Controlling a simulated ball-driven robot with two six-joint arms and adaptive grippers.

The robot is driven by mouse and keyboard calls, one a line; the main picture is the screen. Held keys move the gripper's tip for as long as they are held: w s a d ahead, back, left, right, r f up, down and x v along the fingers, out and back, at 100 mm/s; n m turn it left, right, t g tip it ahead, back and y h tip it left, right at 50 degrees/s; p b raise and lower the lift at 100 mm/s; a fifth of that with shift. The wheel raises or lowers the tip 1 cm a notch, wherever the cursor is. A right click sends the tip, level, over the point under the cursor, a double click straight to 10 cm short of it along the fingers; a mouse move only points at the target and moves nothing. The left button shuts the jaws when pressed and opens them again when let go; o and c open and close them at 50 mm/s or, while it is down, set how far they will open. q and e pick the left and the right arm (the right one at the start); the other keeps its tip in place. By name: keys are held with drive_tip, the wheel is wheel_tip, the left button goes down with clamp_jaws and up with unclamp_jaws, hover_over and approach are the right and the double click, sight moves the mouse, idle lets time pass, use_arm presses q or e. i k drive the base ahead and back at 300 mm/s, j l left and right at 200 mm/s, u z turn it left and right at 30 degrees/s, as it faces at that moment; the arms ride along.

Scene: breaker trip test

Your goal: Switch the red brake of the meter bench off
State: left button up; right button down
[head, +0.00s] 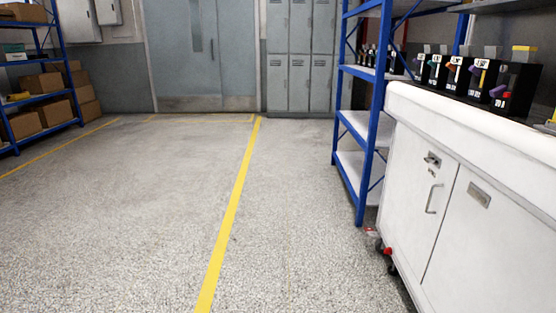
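The white bench (408,165), likely the meter bench, stands at the right with its cabinet doors closed. A small red piece (388,251) shows low at its left corner, beside a dark caster (392,268). It looks like the red brake, but it is too small to tell its position. Neither of my grippers is in view.
Several black breaker units (478,78) with coloured levers stand on the bench top. A blue-framed shelf (371,120) stands just beyond the bench. Open speckled floor (130,220) with a yellow line (232,215) lies ahead. Lockers (290,80) and a grey door (200,50) are at the back.

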sight(370, 231)
drive_tip(key=i+j, duration=0.1)
drive_tip(key=i, duration=2.3)
drive_tip(key=i+z, duration=0.4)
drive_tip(key=i+j+z, duration=0.25)
drive_tip(key=i+z, duration=0.2)
drive_tip(key=i+j+z, duration=1)
drive_tip(key=j+z, duration=0.25)
drive_tip(key=i+j+z, duration=0.15)
drive_tip(key=j+z, duration=0.3)
drive_tip(key=j, duration=0.25)
drive_tip(key=j+z, duration=0.4)
drive_tip(key=j, duration=0.2)
